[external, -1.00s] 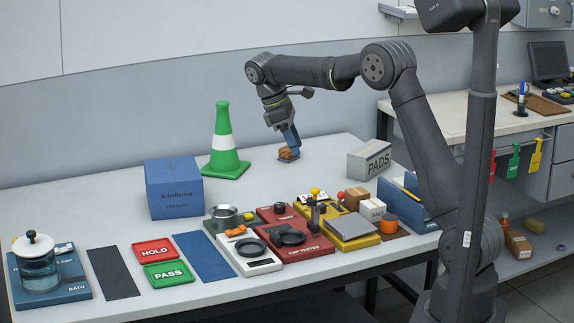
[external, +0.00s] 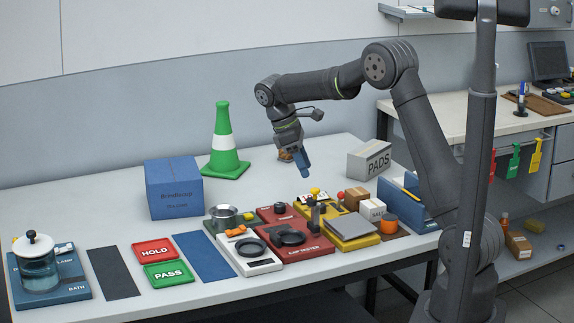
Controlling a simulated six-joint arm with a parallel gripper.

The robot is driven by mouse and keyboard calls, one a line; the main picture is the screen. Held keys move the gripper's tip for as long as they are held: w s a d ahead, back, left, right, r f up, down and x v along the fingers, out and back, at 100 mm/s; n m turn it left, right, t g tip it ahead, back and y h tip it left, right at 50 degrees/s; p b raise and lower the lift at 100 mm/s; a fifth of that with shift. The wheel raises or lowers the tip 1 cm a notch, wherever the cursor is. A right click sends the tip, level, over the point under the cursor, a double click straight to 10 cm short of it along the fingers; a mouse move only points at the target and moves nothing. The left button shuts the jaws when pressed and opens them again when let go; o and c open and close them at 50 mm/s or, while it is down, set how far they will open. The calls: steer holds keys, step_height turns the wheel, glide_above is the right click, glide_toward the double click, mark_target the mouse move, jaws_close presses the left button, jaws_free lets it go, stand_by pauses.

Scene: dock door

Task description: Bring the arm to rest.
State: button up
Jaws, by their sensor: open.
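My gripper (external: 306,172) hangs in the air over the middle of the table (external: 262,178), fingers pointing down and slightly right. It is open and nothing shows between its fingers. A small brown object (external: 285,155) sits on the table behind it, partly hidden by the gripper. The arm is bent, with its elbow high at the right.
A green cone (external: 223,150) and a blue box (external: 173,189) stand left of my gripper. A grey PADS box (external: 369,160) stands to its right. The red cap tester (external: 292,240), yellow device (external: 345,228) and small boxes line the front. The table's back left is clear.

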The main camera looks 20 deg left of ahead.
mark_target(321, 204)
steer(key=x, duration=1.1)
steer(key=shift+f, duration=0.15)
steer(key=v, duration=1.8)
steer(key=x, duration=1.8)
steer(key=shift+d+f, duration=0.15)
steer(key=shift+f, duration=0.05)
steer(key=shift+r+n, duration=0.2)
steer(key=shift+n, duration=0.4)
steer(key=n+t, duration=0.1)
steer(key=n, duration=0.1)
steer(key=n+t+y, duration=0.1)
steer(key=n, duration=0.1)
steer(key=shift+s, duration=0.15)
steer(key=v, duration=1.4)
steer(key=shift+n, duration=0.4)
